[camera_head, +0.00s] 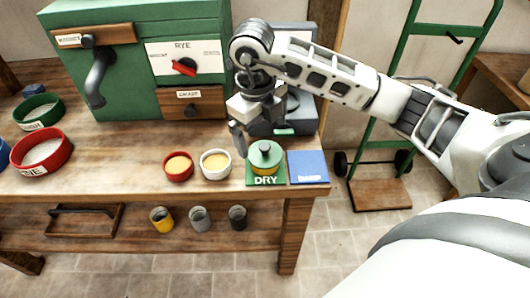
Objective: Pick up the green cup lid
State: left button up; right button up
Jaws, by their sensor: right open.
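The green cup lid (265,152) is round with a small knob on top. It sits on a yellow cup (265,169), which stands on the green mat marked DRY (252,181) near the table's front right. My right gripper (261,138) points down above the lid, its fingers apart on either side and nothing between them. Its fingertips look higher than the lid; whether they touch it cannot be told. My left gripper is not in view.
A white bowl (215,175) and a red bowl (177,177) stand left of the mat. A blue mat (297,178) lies at its right. A green machine (120,30) and a grey device (308,113) stand behind. Larger bowls stand far left.

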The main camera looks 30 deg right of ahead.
aim_at(264, 146)
jog(key=f, duration=0.5)
jog(key=shift+s+d+p, duration=0.1)
jog(key=shift+d+p, duration=0.1)
jog(key=shift+p, duration=0.1)
jog(key=c, duration=1.2)
jog(key=shift+o, duration=0.2)
jog(key=shift+r, duration=0.15)
